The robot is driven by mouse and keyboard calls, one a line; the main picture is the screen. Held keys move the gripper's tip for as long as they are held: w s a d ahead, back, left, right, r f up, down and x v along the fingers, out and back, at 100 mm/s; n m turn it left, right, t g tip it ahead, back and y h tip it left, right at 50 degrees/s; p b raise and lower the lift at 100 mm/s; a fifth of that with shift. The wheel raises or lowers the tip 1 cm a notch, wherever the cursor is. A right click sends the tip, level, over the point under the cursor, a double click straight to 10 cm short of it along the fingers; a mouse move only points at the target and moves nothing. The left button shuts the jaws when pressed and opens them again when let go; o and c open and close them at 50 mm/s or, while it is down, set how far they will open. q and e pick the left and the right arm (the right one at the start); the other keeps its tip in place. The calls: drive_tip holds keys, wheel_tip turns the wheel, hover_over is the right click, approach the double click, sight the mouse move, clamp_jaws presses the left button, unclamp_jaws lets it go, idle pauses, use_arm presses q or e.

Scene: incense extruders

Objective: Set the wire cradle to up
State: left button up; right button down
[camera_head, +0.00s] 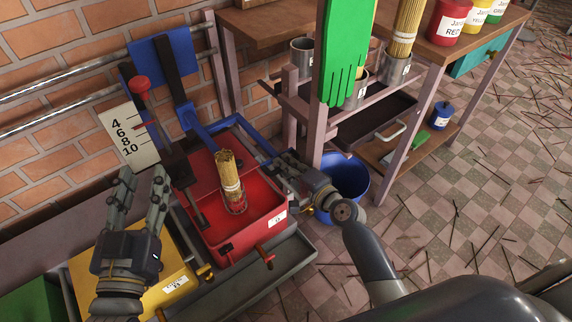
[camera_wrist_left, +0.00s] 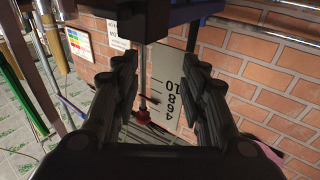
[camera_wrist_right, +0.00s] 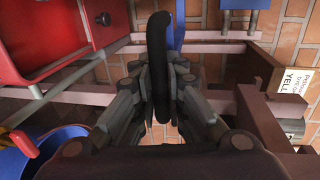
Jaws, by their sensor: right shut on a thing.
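The wire cradle (camera_head: 236,209) is a thin wire loop around the lower part of an incense bundle (camera_head: 231,178) at the front of the red extruder (camera_head: 208,244). The bundle stands nearly upright, leaning slightly left. My right gripper (camera_head: 283,163) is beside the red extruder's right side, by a blue bar. In the right wrist view, the right gripper (camera_wrist_right: 163,80) is shut on a black handle (camera_wrist_right: 160,45). My left gripper (camera_head: 143,187) is open and empty, left of the red extruder. In the left wrist view, its fingers (camera_wrist_left: 165,75) are spread apart.
A red-knobbed lever (camera_head: 140,84) and a numbered scale plate (camera_head: 128,135) stand behind the left gripper. A yellow extruder (camera_head: 140,270) is below it. A blue bucket (camera_head: 345,178) and a shelf table are at right.

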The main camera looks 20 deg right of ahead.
drive_tip(key=shift+r+p, duration=0.75)
drive_tip(key=shift+r, duration=0.15)
use_arm(q)
drive_tip(key=s+a+f+g+y+p, duration=0.1)
drive_tip(key=s+f+g, duration=0.1)
drive_tip(key=f+g, duration=0.3)
drive_tip(key=s+a+f+g+y+p, duration=0.1)
drive_tip(key=s+a+f+g, duration=0.15)
drive_tip(key=f, duration=0.45)
use_arm(e)
drive_tip(key=shift+r, duration=0.8)
drive_tip(key=shift+r+p, duration=0.65)
drive_tip(key=shift+r, duration=0.25)
drive_tip(key=shift+d+r+p, duration=0.1)
drive_tip(key=shift+r+p, duration=0.75)
use_arm(q)
drive_tip(key=s+a+f+g+y, duration=0.1)
drive_tip(key=s+a+f+g, duration=0.1)
drive_tip(key=s, duration=0.4)
drive_tip(key=s+a+f+g+y, duration=0.1)
drive_tip(key=s+a+f+g, duration=0.1)
drive_tip(key=s+f+g, duration=0.2)
drive_tip(key=s+g, duration=0.1)
drive_tip(key=s, duration=0.2)
drive_tip(key=shift+s+f+n, duration=0.2)
drive_tip(key=shift+n, duration=0.2)
drive_tip(key=shift+g, duration=0.25)
